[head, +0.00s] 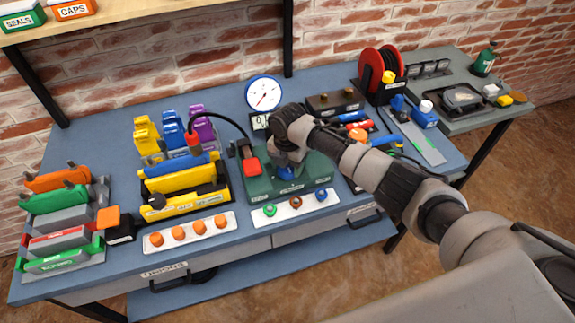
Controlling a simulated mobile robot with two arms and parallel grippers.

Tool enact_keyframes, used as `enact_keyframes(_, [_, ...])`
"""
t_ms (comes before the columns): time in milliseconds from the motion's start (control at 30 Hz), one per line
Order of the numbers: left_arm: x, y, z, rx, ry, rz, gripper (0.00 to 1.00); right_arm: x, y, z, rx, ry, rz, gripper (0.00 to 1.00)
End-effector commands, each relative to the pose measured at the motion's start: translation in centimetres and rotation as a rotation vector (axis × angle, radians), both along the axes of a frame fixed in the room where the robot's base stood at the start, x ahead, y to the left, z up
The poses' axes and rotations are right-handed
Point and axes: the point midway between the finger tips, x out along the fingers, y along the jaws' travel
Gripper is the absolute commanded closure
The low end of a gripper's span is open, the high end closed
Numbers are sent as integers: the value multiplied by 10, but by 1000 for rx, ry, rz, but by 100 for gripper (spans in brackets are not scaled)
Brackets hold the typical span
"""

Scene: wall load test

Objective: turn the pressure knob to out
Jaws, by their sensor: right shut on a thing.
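A dark green box (262,188) stands at the middle of the blue workbench. My right gripper (287,168) reaches down onto its top from the right and is shut on a blue knob (286,174), mostly hidden by the jaws. This looks like the pressure knob; its pointer and any position marks cannot be read. My left gripper is not in view.
A red block (252,165) on a black lever sits at the box's left. Yellow and blue holders (182,180) stand further left. A white strip with small coloured rings (294,208) lies in front. A red reel (378,68) and tools are at the right.

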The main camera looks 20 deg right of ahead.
Motion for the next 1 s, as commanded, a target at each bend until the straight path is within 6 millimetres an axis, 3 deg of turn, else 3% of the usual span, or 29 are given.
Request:
enact_keyframes(600, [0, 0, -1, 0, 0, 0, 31, 1, 0, 1, 1, -4, 42, 64])
enact_keyframes(633, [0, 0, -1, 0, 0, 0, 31, 1, 0, 1, 1, -4, 42, 35])
enact_keyframes(767, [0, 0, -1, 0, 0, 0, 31, 1, 0, 1, 0, -3, 41, 16])
enact_keyframes(1000, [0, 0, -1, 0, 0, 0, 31, 0, 0, 1, 0, -1, 40, 15])
